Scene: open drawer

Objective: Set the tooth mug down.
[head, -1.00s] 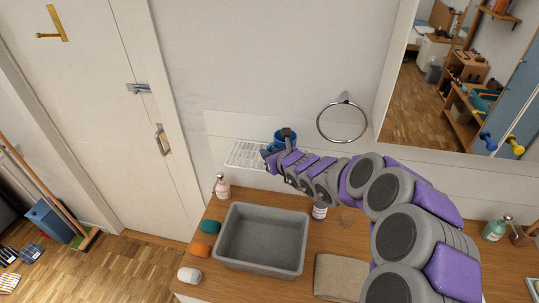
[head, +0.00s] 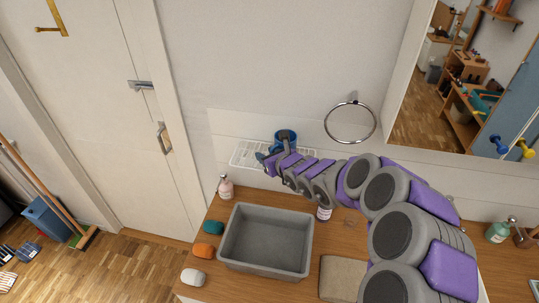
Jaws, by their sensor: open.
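I also cannot see clearly whether the mug's base rests on the shelf.
A grey basin (head: 266,238) stands on the wooden counter (head: 216,282) below. A pink bottle (head: 226,188), several soaps and a folded beige cloth (head: 341,278) lie around it. A towel ring (head: 351,122) and a mirror (head: 455,80) are on the wall to the right.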

